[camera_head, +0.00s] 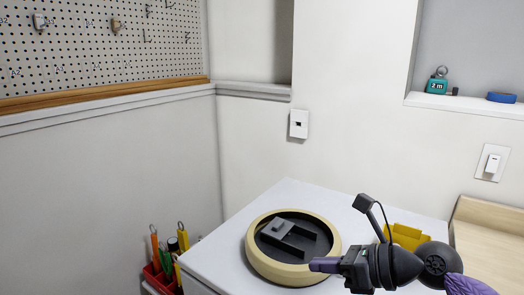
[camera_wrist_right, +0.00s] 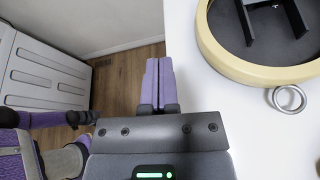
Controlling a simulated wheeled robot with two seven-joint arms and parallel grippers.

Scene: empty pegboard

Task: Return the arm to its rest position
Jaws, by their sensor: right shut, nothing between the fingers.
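My right gripper (camera_head: 322,265) reaches in from the lower right of the head view, at the near right edge of a round cream-rimmed tray (camera_head: 262,270). Its purple fingers are together with nothing between them, as the right wrist view (camera_wrist_right: 158,82) also shows. There the fingers lie beside the edge of the white table (camera_wrist_right: 185,45), over the gap above the floor. The tray (camera_wrist_right: 225,55) is to their right. My left gripper is not seen.
The tray holds a dark fixture (camera_head: 290,236). A silver ring (camera_wrist_right: 288,98) lies beside the tray. A yellow bin (camera_head: 405,235) stands behind my right wrist. A red holder with tools (camera_head: 160,278) is left of the white table (camera_head: 325,198). A pegboard (camera_head: 100,50) hangs on the left wall.

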